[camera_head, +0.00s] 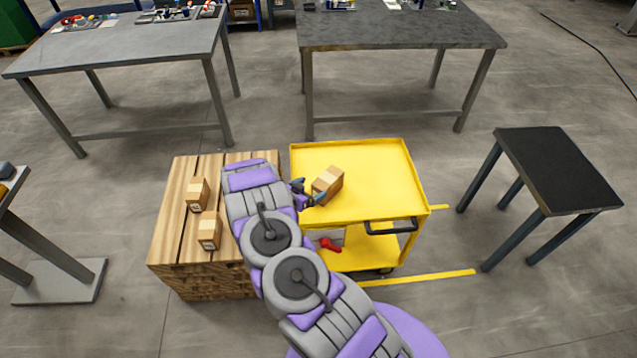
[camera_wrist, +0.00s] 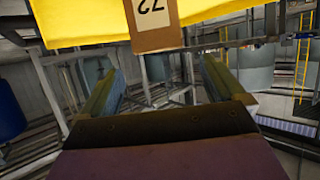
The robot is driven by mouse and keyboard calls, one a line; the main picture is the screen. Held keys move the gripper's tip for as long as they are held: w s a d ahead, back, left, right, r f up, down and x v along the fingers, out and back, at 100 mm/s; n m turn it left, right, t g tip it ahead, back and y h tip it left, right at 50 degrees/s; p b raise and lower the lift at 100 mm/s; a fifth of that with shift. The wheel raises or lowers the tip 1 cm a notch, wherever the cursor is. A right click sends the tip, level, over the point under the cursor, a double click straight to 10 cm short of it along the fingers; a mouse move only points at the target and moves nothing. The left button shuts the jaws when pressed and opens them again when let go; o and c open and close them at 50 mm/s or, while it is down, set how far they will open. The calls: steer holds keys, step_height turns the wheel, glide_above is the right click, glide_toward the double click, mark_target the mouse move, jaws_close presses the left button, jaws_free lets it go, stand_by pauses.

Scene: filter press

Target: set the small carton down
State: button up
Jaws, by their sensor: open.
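A small brown carton (camera_head: 328,184) with a pale tape strip rests on the yellow top shelf of a cart (camera_head: 375,165), near its left side. My gripper (camera_head: 308,193) reaches in from the left, beside the carton, with its fingers open. In the wrist view, the open fingers (camera_wrist: 158,68) have nothing between them. The carton (camera_wrist: 155,28), with an upside-down "72" label, shows beyond the fingertips against the yellow shelf. I cannot tell the exact gap between fingertips and carton.
Two similar cartons (camera_head: 197,194) (camera_head: 209,231) sit on a wooden stack (camera_head: 173,235) left of my arm. The cart has a black handle (camera_head: 390,226) and a red item (camera_head: 330,245) on its lower shelf. A dark table (camera_head: 560,170) stands right; two workbenches stand behind.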

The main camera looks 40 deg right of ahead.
steer(key=w+a+r+n+t+y, duration=0.2)
steer(key=w+a+r+y, duration=0.4)
steer(key=a, duration=0.5)
steer(key=w+a+r+n+t+y, duration=0.25)
steer(key=w+a+r, duration=0.35)
steer(key=a, duration=0.5)
steer(key=s+a+r+n+y, duration=0.2)
steer(key=s+a+r+y, duration=0.2)
steer(key=a+r, duration=0.35)
steer(key=s+a+r+n+y, duration=0.3)
steer(key=s+a+r, duration=0.25)
steer(key=r, duration=0.25)
steer(key=s+a+r+n+g+y, duration=0.15)
steer(key=s+r, duration=0.25)
steer(key=s, duration=0.5)
steer(key=s+a+r+n+g, duration=0.1)
steer(key=s+r+n+g, duration=0.2)
steer(key=s, duration=0.6)
steer(key=s+d+r+g+h, duration=0.1)
steer(key=s+d, duration=0.2)
steer(key=s, duration=0.5)
steer(key=s+d+r+g+h, duration=0.1)
steer(key=s+d+g, duration=0.1)
steer(key=s, duration=0.6)
steer(key=s+d+r+n+g+h, duration=0.1)
steer(key=s+d+g, duration=0.1)
steer(key=s+d, duration=0.3)
steer(key=s, duration=0.4)
steer(key=shift+h, duration=0.4)
